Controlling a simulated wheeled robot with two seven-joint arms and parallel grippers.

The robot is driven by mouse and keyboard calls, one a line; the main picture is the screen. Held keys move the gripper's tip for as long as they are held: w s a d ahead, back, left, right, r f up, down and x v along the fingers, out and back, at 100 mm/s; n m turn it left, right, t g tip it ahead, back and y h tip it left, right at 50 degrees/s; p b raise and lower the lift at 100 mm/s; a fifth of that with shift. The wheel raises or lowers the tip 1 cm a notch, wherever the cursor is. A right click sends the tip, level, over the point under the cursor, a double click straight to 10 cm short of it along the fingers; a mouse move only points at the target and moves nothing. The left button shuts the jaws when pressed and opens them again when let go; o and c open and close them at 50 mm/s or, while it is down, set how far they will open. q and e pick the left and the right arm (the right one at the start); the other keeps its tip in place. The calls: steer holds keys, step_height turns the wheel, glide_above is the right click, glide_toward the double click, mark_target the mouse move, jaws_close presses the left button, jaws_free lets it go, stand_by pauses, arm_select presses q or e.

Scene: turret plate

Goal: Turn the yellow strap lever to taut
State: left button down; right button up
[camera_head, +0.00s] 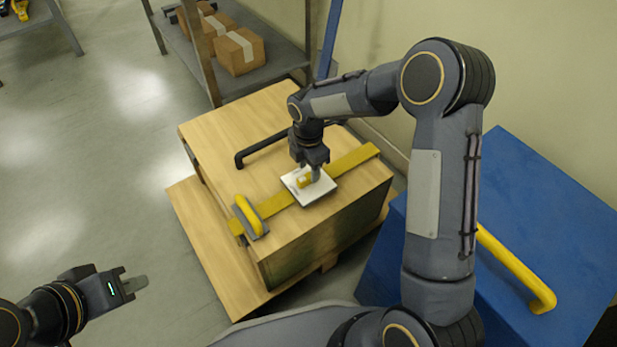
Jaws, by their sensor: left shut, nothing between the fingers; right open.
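A yellow strap (275,203) runs across the top of a wooden crate (215,133). A white plate (318,190) sits on the strap, with a small yellow lever (303,182) on it. My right gripper (314,176) points down over the plate, right at the lever, and partly hides it. It is open; I cannot tell whether its fingers touch the lever. Any marks on the plate are too small to read. My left gripper (140,283) is shut and empty, over the floor at the lower left, far from the crate.
A yellow handle (247,215) on a grey base stands at the strap's left end. A black bar handle (262,150) lies behind the plate. A blue box (555,200) with a yellow handle is at the right. Shelves with cartons (240,52) stand behind. The left floor is clear.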

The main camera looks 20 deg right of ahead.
mark_target(309, 178)
steer(key=shift+f+b, duration=0.35)
steer(key=shift+f, duration=1.05)
jaws_close()
